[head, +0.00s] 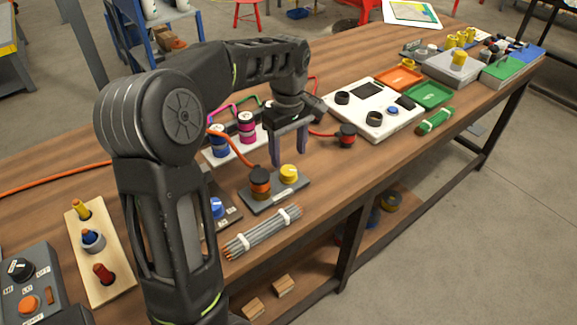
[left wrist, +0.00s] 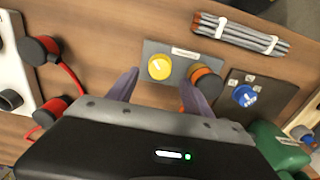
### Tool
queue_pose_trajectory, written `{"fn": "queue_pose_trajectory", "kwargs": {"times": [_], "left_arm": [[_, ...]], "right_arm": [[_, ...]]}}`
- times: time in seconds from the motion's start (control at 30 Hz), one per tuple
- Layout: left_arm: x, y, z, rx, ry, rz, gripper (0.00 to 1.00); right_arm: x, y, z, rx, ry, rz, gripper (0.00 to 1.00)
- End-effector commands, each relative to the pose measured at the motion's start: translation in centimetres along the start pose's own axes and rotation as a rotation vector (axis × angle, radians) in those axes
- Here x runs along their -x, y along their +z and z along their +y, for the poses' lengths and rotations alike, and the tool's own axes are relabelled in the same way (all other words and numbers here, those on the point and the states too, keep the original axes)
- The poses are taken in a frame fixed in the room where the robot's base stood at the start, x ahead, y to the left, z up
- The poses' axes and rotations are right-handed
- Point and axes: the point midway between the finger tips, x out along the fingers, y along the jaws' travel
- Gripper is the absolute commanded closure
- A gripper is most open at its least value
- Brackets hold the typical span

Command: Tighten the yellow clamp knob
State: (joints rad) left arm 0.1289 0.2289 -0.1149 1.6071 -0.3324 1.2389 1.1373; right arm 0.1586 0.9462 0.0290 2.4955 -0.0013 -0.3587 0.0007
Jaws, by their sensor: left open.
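The yellow clamp knob (head: 289,173) sits upright on a small grey plate (head: 270,197), beside an orange and black plug (head: 260,183). My left gripper (head: 289,157) is open, empty and pointing down over the plate close to the knob. In the left wrist view the yellow knob (left wrist: 159,66) shows between and just beyond the two fingertips (left wrist: 160,76), with no contact visible. The orange and black plug (left wrist: 205,80) is close beside the right-hand finger in that view. My right gripper is in neither view.
A bundle of grey rods (head: 262,232) lies in front of the plate. A blue knob (left wrist: 244,95) on a dark plate is nearby. A red and black plug (head: 347,136) with a red cable and a white panel (head: 375,122) stand to the right.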

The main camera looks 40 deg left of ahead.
Motion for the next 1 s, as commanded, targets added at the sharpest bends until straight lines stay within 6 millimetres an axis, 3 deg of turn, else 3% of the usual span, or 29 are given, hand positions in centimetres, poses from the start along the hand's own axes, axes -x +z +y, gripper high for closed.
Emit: {"fn": "queue_pose_trajectory", "kwargs": {"times": [0.33, 0.7, 1.0], "left_arm": [[-5.1, 0.0, -0.1, 0.0, -0.002, -0.001, 0.41], [-5.7, 0.0, 0.0, 0.0, 0.0, 0.0, 0.41], [-5.7, 0.0, 0.0, 0.0, 0.001, 0.0, 0.65]], "right_arm": [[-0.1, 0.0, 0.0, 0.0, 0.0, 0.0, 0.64], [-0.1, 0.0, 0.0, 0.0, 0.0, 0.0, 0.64], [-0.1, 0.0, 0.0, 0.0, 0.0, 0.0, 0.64]]}}
